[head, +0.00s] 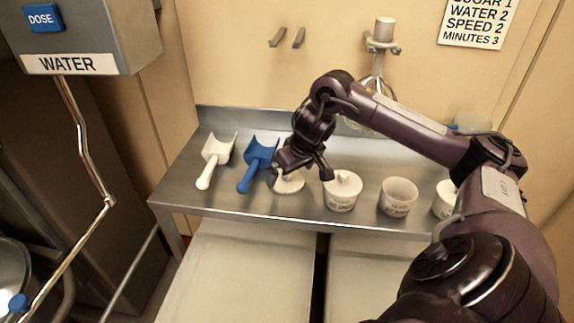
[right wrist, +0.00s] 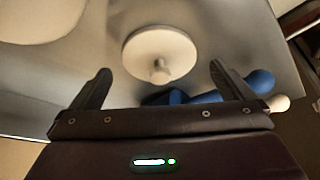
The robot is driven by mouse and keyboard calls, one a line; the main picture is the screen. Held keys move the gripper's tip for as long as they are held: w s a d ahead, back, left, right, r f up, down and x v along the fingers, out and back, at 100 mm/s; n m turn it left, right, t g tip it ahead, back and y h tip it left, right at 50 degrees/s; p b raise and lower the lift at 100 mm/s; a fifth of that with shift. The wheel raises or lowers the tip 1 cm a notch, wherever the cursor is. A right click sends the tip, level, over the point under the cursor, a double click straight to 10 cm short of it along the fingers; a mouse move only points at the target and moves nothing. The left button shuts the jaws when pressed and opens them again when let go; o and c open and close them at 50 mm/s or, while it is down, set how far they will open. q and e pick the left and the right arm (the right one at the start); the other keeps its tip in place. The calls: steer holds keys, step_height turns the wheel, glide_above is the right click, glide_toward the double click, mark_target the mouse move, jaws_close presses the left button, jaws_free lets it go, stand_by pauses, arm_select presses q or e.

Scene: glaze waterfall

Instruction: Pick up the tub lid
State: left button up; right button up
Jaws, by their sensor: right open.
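The tub lid (head: 289,185) is a white round disc with a knob. It lies flat on the steel table, left of the tubs. In the right wrist view the lid (right wrist: 150,48) is at the upper middle, its knob pointing toward my gripper. My right gripper (head: 302,174) is above the lid in the head view and hides part of it. In the right wrist view its two fingers are spread wide, with the lid's knob between and beyond them and nothing held. My left gripper is not in view.
A lidded white tub (head: 341,196) stands just right of the lid, with an open tub (head: 398,199) and another tub (head: 445,201) farther right. A blue scoop (head: 259,158) lies close on the left, with a white scoop (head: 215,155) beyond. The steel table's (head: 240,209) front edge is near.

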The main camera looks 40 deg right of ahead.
steer(key=shift+w+d+f, duration=0.1)
steer(key=shift+w+f, duration=0.2)
steer(key=shift+f, duration=0.35)
steer(key=shift+w+d+f, duration=0.1)
steer(key=shift+w+f, duration=0.15)
steer(key=shift+f, duration=0.25)
steer(key=c, duration=0.8)
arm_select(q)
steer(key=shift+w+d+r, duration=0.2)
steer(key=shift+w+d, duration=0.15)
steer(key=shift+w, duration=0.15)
arm_select(e)
steer(key=shift+r, duration=0.15)
